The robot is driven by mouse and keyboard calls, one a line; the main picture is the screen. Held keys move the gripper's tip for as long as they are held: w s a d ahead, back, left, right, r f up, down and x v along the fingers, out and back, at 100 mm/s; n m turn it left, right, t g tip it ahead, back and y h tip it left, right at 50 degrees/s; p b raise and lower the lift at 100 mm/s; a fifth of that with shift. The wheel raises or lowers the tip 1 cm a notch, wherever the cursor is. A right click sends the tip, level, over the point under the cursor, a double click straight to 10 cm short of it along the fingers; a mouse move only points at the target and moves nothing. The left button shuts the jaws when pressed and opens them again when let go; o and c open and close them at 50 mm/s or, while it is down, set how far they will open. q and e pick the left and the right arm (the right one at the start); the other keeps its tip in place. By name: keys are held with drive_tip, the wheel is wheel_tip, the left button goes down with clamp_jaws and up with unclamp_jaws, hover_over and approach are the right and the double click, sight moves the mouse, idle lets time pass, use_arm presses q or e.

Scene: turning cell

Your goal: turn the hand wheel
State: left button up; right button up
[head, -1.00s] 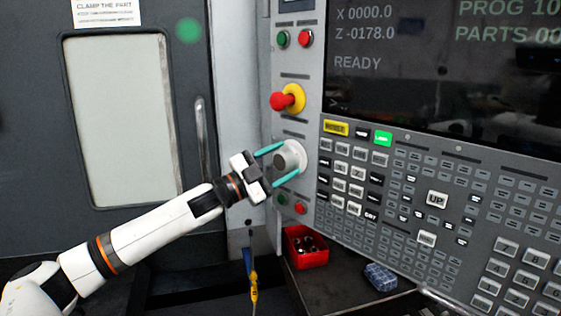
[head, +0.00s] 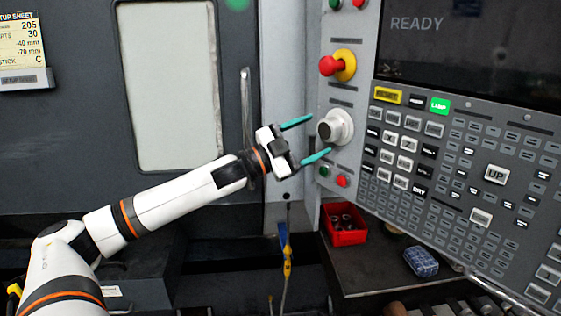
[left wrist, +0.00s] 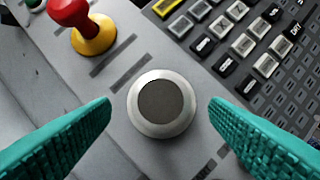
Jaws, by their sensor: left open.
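The hand wheel (head: 336,127) is a round white-silver knob with a dark grey face on the control panel, below the red and yellow stop button. In the left wrist view the wheel (left wrist: 161,103) sits near the middle, between the teal fingers. My left gripper (head: 309,140) is open, its two fingers apart, just left of the wheel. In the left wrist view the fingers stand on both sides of the wheel with gaps and do not appear to touch it. My right gripper is not in view.
The red stop button (head: 331,65) on its yellow base is above the wheel. Green and red buttons (head: 342,181) are below it. Keypad keys (head: 404,143) are to the right. A red bin (head: 345,224) and a blue patterned block (head: 421,262) lie on the shelf below.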

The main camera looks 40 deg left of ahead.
use_arm(q)
drive_tip(key=b+v, duration=0.1)
drive_tip(key=v, duration=0.7)
drive_tip(key=shift+b, duration=0.4)
drive_tip(key=shift+d, duration=0.1)
idle(0.5)
